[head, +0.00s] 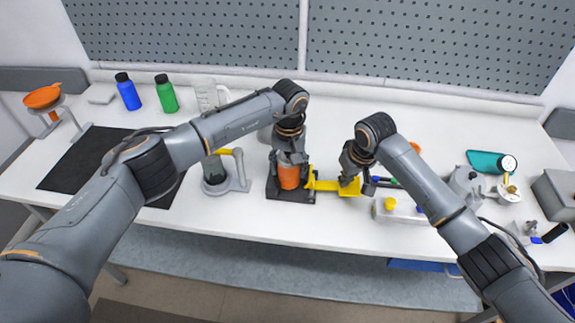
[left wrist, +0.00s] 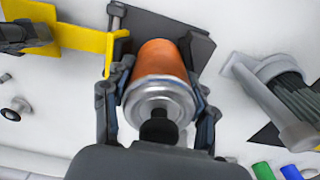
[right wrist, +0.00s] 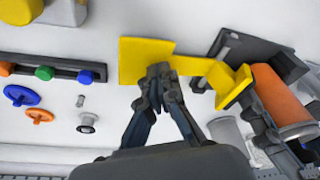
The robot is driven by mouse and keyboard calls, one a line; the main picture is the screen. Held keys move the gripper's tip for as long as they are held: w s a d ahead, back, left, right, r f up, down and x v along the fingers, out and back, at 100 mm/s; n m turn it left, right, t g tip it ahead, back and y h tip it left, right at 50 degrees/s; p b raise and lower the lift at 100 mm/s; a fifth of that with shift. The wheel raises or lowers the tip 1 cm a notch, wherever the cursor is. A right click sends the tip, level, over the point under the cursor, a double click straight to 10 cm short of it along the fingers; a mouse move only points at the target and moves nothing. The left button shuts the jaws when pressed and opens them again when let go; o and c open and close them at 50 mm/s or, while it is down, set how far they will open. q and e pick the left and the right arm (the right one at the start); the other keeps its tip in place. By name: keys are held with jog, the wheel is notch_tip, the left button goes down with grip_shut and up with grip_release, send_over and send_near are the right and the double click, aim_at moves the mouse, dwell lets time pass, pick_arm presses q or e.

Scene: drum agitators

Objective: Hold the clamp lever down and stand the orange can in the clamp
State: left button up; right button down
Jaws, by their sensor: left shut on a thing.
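The orange can (head: 289,178) is upright between the fingers of my left gripper (head: 289,160), which is shut on it. Its silver end (left wrist: 157,97) faces the left wrist camera. The can is at the dark clamp base (head: 272,193); whether its bottom touches the base is hidden. The yellow clamp lever (head: 328,185) runs right from the base, and its upright yellow jaw (right wrist: 232,84) is close beside the can. My right gripper (right wrist: 158,76) has its fingertips together at the lever's broad yellow plate (right wrist: 138,52); contact pressure cannot be judged.
Blue (head: 128,93) and green (head: 166,95) bottles stand at the back left. The table front by the clamp is clear.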

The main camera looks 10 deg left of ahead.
pick_arm(q)
jog(key=shift+s+d+f, duration=0.3)
jog(key=shift+s+f, duration=0.05)
jog(key=shift+f, duration=0.15)
jog(key=o, duration=1.1)
jog(key=shift+o, duration=1.4)
jog(key=shift+w+d+f, duration=0.1)
jog(key=shift+w+d, duration=0.05)
pick_arm(e)
jog(key=shift+w+d+f, duration=0.15)
jog(key=shift+w, duration=0.05)
pick_arm(q)
jog(key=shift+w+d, duration=0.2)
jog(key=shift+w, duration=0.05)
pick_arm(e)
jog(key=shift+w+d+f, duration=0.1)
jog(key=shift+w+d, duration=0.05)
jog(key=shift+d, duration=0.1)
pick_arm(q)
jog(key=o, duration=0.3)
jog(key=shift+s+a+r, duration=0.15)
jog(key=shift+a+r, duration=0.05)
pick_arm(e)
jog(key=shift+s+a, duration=0.15)
jog(key=shift+s, duration=0.05)
pick_arm(q)
jog(key=shift+o, duration=0.2)
jog(key=shift+r, duration=0.1)
